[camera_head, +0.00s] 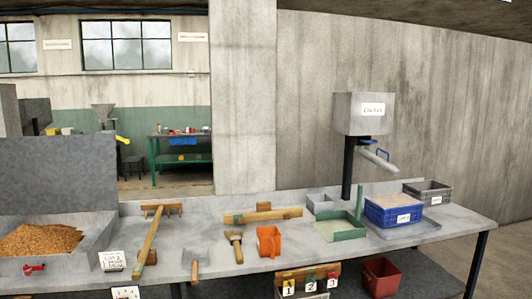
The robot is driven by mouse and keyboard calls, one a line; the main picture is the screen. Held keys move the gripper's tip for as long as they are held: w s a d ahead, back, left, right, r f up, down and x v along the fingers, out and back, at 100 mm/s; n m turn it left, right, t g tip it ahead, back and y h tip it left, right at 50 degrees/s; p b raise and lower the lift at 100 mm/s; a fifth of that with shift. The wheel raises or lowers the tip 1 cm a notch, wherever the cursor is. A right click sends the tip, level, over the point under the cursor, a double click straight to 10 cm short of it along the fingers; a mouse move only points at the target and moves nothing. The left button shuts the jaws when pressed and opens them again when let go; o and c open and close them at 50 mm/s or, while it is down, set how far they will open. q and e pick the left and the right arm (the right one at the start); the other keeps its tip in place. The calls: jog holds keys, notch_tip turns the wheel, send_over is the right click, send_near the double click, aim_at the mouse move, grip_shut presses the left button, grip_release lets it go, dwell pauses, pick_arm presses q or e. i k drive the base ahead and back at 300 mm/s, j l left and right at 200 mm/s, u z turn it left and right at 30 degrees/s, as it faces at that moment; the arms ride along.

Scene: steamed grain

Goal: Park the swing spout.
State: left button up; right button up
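The swing spout (379,160) is a light grey tube under a grey box-shaped hopper (352,115) at the right. It slopes down to the right, and its lower end hangs above a blue crate (380,216). A blue handle (383,153) sits at the spout. A dark post (348,170) carries the hopper, which has a white label too small to read surely. Neither of my grippers is in the head view.
A red bin (380,277) stands below.

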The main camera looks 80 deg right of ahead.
aim_at(371, 157)
jog(key=z, duration=3.5)
jog(key=i+l+z, duration=0.1)
jog(key=i+l, duration=0.6)
jog(key=i, duration=0.2)
jog(key=i+l+z, duration=0.15)
jog(key=i+l, duration=0.4)
jog(key=i, duration=0.35)
jog(key=i+l+z, duration=0.15)
jog(key=i+l, duration=0.15)
jog(key=i, duration=0.15)
jog(key=i+l, duration=0.2)
jog(key=i, duration=0.25)
jog(key=i+l+z, duration=0.15)
jog(key=i, duration=0.35)
jog(key=l, duration=0.1)
